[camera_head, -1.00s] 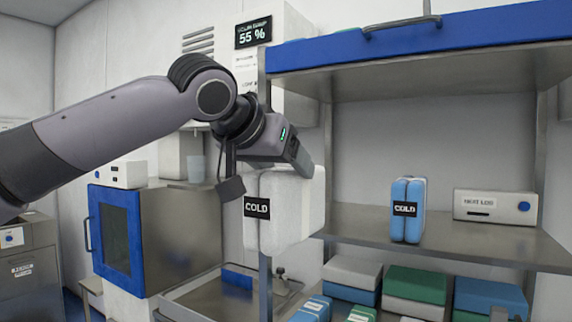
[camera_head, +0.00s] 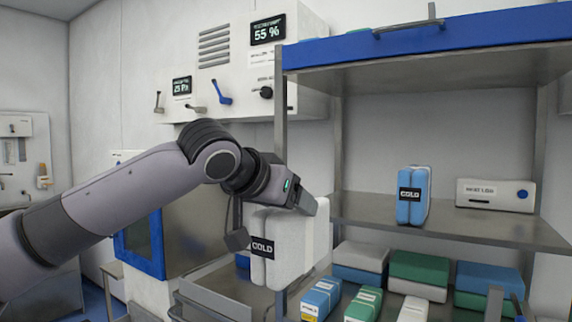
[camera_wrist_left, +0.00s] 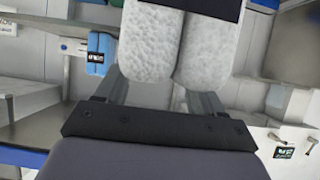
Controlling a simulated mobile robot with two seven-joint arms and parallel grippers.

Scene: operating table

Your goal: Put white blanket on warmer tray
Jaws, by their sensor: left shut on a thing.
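The white blanket (camera_head: 290,243) is a folded, fluffy bundle with a black COLD label. My left gripper (camera_head: 275,205) is shut on it from above and holds it in the air in front of the shelf unit's left post. In the left wrist view the white blanket (camera_wrist_left: 180,45) hangs between the fingers of my left gripper (camera_wrist_left: 160,90). A metal tray (camera_head: 205,296) lies below and left of the blanket; I cannot tell whether it is the warmer tray.
A blue COLD bundle (camera_head: 412,195) and a white box (camera_head: 495,195) stand on the metal shelf (camera_head: 455,228). Folded green, blue and white stacks (camera_head: 418,268) lie below it. A blue-framed cabinet (camera_head: 140,247) stands behind my arm. The shelf post (camera_head: 280,130) is close to the blanket.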

